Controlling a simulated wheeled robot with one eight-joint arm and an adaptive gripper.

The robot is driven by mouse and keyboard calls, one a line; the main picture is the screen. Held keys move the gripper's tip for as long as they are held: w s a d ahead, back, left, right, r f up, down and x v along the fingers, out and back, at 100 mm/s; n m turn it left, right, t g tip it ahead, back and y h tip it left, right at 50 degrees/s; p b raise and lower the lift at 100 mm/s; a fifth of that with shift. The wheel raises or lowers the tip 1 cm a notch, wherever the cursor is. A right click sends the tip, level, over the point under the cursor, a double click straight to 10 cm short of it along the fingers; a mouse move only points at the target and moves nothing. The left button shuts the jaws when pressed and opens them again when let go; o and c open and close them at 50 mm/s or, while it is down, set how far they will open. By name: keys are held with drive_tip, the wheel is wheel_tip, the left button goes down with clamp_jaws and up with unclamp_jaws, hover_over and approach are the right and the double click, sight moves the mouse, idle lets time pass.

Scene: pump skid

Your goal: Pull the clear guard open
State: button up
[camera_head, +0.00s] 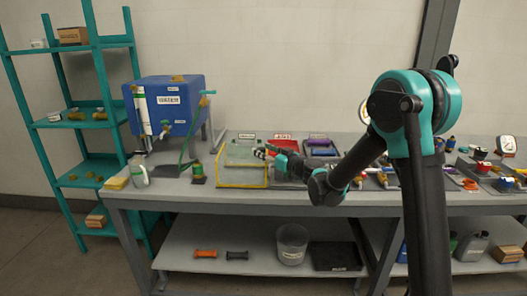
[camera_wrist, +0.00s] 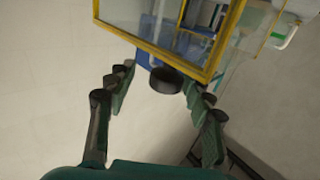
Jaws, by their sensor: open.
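The clear guard (camera_head: 242,185) has a yellow frame and stands on the bench left of my arm. In the wrist view its yellow-edged clear panel (camera_wrist: 150,20) fills the top. A dark round knob (camera_wrist: 166,81) sits at the panel's lower edge. My gripper (camera_wrist: 157,78) is open, with one finger on each side of the knob; I cannot tell whether either touches it. In the head view my gripper (camera_head: 268,151) is small, at the guard's right side, and its fingers are hard to make out.
A blue tank (camera_head: 170,100) stands on the bench behind and left of the guard. Trays with red and purple items (camera_head: 322,147) lie to its right. A teal shelf (camera_head: 85,125) is at far left.

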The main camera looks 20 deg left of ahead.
drive_tip(key=v, duration=1.1)
drive_tip(key=shift+s+d, duration=0.2)
drive_tip(key=shift+d, duration=0.15)
drive_tip(key=s+d+f+m+g+h, duration=0.1)
drive_tip(key=s+d+f+m+h, duration=0.3)
drive_tip(key=s+d, duration=0.4)
drive_tip(key=s+d+f+m+g+h, duration=0.2)
drive_tip(key=s+d+f+m+h, duration=0.2)
drive_tip(key=d, duration=1.4)
drive_tip(key=s+d+f+m+g+h, duration=0.1)
drive_tip(key=s+d+f+m+h, duration=0.3)
drive_tip(key=s+d+f+h, duration=0.3)
drive_tip(key=s+d+f, duration=0.3)
drive_tip(key=s+d, duration=0.3)
drive_tip(key=shift+g+h, duration=0.3)
drive_tip(key=shift+h, duration=0.1)
